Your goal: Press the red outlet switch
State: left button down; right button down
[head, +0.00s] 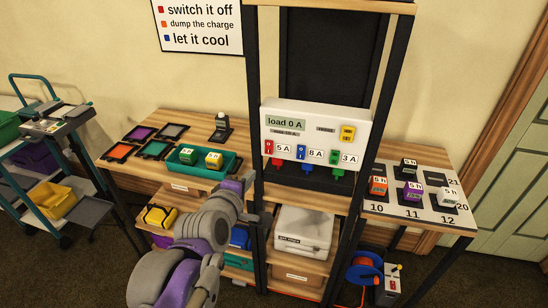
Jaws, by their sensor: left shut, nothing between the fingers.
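A white panel box (360,119) stands on the rack shelf, with a "load 0 A" display (286,122). Along its lower front are a red outlet switch (269,147), a blue one (301,152) and a green one (338,158), with labels 5 A, 8 A and 3 A. Whether the red switch is pressed is too small to tell. My left gripper (250,181) is shut and empty, below and left of the red switch and apart from it, near the rack's left post. Its fingertips are small and partly lost against the dark post. My right gripper is not in view.
A teal tray (228,169) with two green-and-yellow blocks lies left of the rack. Dark rack posts (254,60) flank the panel. A numbered board (436,212) with several blocks is at right. A cart (40,190) stands far left. A sign (200,27) hangs above.

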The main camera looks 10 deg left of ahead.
aim_at(268, 153)
pick_arm(q)
jog(key=shift+w+r, duration=0.2)
jog(key=shift+r, duration=0.05)
jog(key=shift+a, duration=0.1)
jog(key=x, duration=1.3)
jog(key=shift+w+f, duration=0.1)
jog(key=shift+w, duration=0.4)
jog(key=shift+f, duration=0.1)
